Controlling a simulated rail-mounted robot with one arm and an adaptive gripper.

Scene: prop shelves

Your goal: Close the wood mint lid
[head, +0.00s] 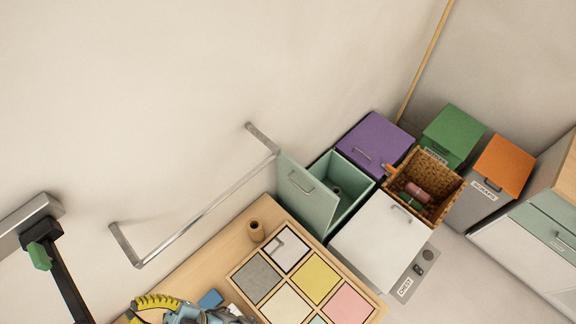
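The mint box (345,217) stands open among the bins, right of the picture's middle. Its mint lid (306,193) is swung up to the left and stands steeply tilted, with a metal handle on its face. The lid is apart from the box's right rim, and part of the inside shows, with a small dark item in it. The white lid or panel in front hides the box's lower right side. I cannot make out my gripper in the head view.
A purple-lidded box (375,144), a wicker basket (448,204), green (453,133) and orange (504,165) lidded bins, and a white-topped chest (378,246) crowd around. A wall rail (205,212) lies left of the lid. A wooden table (212,254) holds a coloured tile tray and a brown cylinder (256,231).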

